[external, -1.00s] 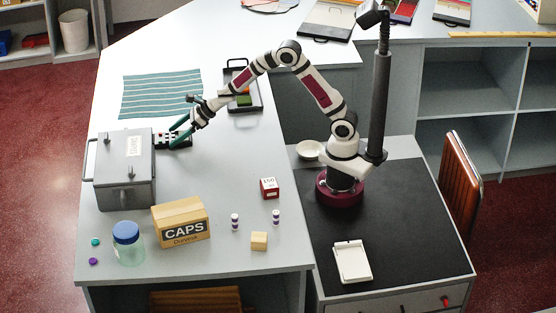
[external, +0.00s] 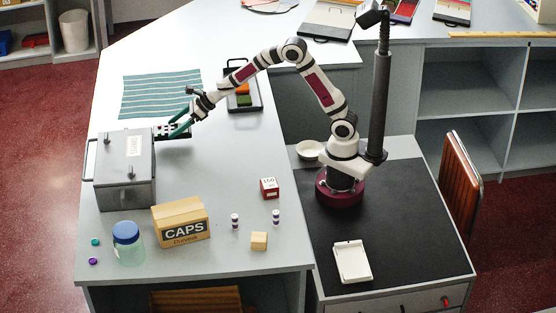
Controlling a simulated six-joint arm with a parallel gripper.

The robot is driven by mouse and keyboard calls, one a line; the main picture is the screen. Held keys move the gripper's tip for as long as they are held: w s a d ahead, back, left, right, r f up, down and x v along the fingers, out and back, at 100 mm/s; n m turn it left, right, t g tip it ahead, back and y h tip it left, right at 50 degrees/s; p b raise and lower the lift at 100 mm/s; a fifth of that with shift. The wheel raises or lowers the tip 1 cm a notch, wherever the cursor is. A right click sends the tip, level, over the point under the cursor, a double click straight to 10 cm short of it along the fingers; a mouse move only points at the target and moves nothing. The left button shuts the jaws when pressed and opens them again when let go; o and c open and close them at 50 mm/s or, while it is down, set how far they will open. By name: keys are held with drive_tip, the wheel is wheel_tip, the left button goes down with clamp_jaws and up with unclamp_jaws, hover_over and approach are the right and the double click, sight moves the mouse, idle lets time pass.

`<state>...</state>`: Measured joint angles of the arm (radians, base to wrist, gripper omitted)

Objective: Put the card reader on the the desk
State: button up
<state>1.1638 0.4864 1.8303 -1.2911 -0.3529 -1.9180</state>
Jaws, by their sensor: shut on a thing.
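The card reader (external: 165,131), a small dark block with pale keys, is at the right back corner of the grey metal box, partly covered by my fingers. My gripper (external: 179,131), with teal fingers, is shut on it. The card reader seems to be slightly above the light grey counter (external: 215,185), but the gap is hard to judge. I cannot tell which surface is the desk; a lower dark-topped one (external: 410,240) bears my base at the right.
The grey box (external: 125,180) stands close to the left of my gripper. A striped cloth (external: 160,92) and a black tray (external: 243,104) lie behind. A CAPS carton (external: 181,222), jar (external: 128,244) and red box (external: 269,188) are in front. A white holder (external: 352,262) lies on the dark top.

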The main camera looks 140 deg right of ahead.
drive_tip(key=s+r, duration=0.8)
drive_tip(key=s, duration=0.4)
drive_tip(key=w+a+r+n+t+y, duration=0.25)
drive_tip(key=w+a+n+y, duration=0.4)
drive_tip(key=w+a, duration=1.45)
drive_tip(key=w+a+n+y, duration=0.1)
drive_tip(key=a+n+y, duration=0.6)
drive_tip(key=a, duration=2)
wheel_tip(320, 180, up, 9)
drive_tip(key=w+h, duration=0.2)
drive_tip(key=h, duration=0.1)
drive_tip(key=s+d+f+m+h, duration=0.2)
drive_tip(key=d+f+m+h, duration=0.15)
drive_tip(key=d, duration=1.05)
drive_tip(key=s+d+f+m+h, duration=0.2)
drive_tip(key=d+m, duration=0.2)
drive_tip(key=d, duration=1)
drive_tip(key=s+d+f+m+g+h, duration=0.1)
drive_tip(key=s+d+f+m+h, duration=0.1)
drive_tip(key=s+d, duration=0.8)
drive_tip(key=s+d+f+m+g+h, duration=0.1)
drive_tip(key=s+d+f+m+h, duration=0.2)
drive_tip(key=s+d, duration=0.6)
drive_tip(key=shift+s+d+f+m, duration=0.35)
drive_tip(key=shift+d+f+m, duration=0.15)
drive_tip(key=shift+f, duration=0.1)
drive_tip(key=shift+g, duration=0.25)
